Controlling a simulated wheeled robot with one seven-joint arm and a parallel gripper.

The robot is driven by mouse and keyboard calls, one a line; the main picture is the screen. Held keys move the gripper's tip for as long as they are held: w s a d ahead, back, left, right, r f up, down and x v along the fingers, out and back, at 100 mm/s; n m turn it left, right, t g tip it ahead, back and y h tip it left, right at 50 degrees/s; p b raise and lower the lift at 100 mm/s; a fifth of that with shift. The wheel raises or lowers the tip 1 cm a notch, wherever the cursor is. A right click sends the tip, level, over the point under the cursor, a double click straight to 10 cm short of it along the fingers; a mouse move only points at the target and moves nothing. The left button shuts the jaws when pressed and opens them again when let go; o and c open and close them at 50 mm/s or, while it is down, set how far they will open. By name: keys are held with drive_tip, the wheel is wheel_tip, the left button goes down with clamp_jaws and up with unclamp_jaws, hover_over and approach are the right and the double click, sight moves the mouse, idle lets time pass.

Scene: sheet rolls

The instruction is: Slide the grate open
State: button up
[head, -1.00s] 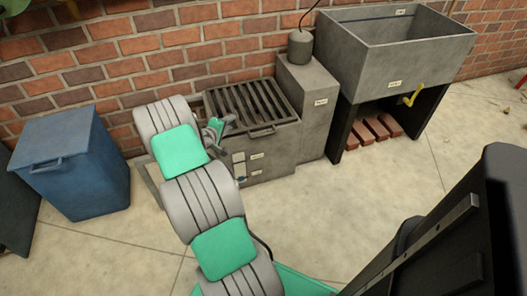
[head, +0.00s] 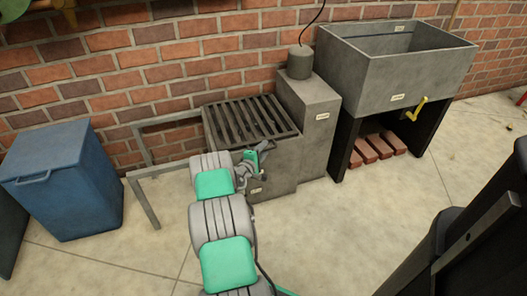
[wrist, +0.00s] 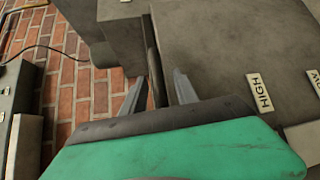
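The dark slatted grate (head: 248,118) lies over the top of the low grey box (head: 283,172) by the brick wall. My gripper (head: 262,152) is at the grate's front edge, and my arm covers part of the box's front. The grate's front handle is not clearly visible in the head view. In the wrist view my gripper's two fingers (wrist: 158,95) are spread apart. A thin dark bar (wrist: 153,65) shows between them, with a visible gap on each side. I cannot tell whether this bar is the grate's handle.
A metal rail frame (head: 146,203) stands left of the grate, with a blue bin (head: 63,185) beyond it. A taller grey block (head: 308,120) and a grey basin (head: 395,85) stand to the right. Bricks (head: 373,148) lie under the basin. The floor in front is clear.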

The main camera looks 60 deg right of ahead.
drive_tip(key=shift+c, duration=0.3)
clamp_jaws()
drive_tip(key=shift+a, duration=0.1)
idle(1.0)
